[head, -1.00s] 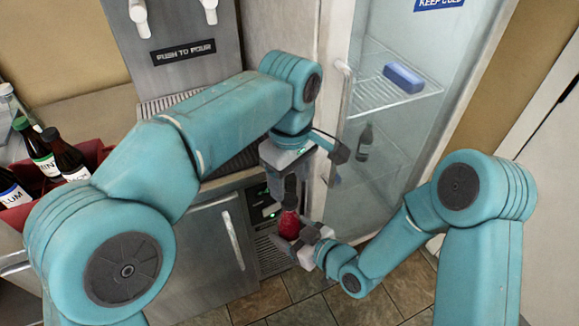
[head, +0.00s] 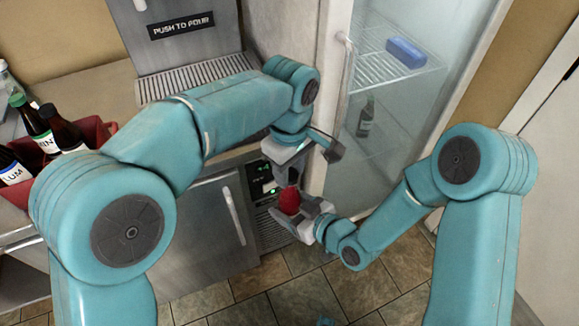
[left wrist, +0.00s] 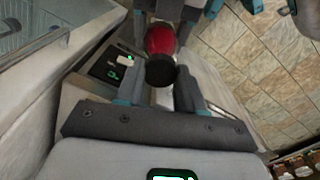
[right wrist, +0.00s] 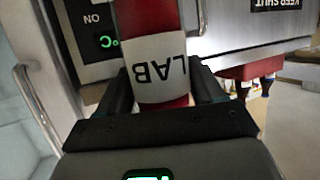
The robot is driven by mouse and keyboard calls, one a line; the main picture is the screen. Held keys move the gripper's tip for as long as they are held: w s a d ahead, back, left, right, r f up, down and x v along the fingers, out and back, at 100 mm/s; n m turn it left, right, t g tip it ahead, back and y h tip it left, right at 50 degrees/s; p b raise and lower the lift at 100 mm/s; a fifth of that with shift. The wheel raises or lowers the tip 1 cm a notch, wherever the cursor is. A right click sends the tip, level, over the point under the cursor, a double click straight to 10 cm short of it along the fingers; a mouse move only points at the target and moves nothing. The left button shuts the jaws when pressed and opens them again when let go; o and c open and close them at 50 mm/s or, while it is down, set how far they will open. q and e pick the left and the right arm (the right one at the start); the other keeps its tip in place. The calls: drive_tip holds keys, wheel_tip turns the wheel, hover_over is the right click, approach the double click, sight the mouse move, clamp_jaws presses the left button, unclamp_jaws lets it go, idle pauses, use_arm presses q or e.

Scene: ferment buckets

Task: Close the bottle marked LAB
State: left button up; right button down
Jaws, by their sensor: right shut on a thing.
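The red bottle (right wrist: 150,18) has a white label reading LAB, upside down in the right wrist view. My right gripper (right wrist: 160,92) is shut on it, and it also shows in the head view (head: 289,201). The bottle stands upright in the head view. My left gripper (left wrist: 160,85) is above it, pointing down. A dark cap (left wrist: 160,73) is at the bottle's top, between the left fingers. The fingers flank it closely, and I cannot tell whether they press on it. The seam between cap and bottle is not clear.
A red crate (head: 98,135) with several dark bottles stands on the counter at left. A fridge with a glass door (head: 385,120) is behind and to the right. A steel cabinet (head: 205,235) is behind the left arm. The tiled floor (head: 300,285) below is clear.

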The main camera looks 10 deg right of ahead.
use_arm(q)
drive_tip(key=m, duration=3)
drive_tip(key=shift+m, duration=0.4)
drive_tip(key=m, duration=0.3)
drive_tip(key=o, duration=1.2)
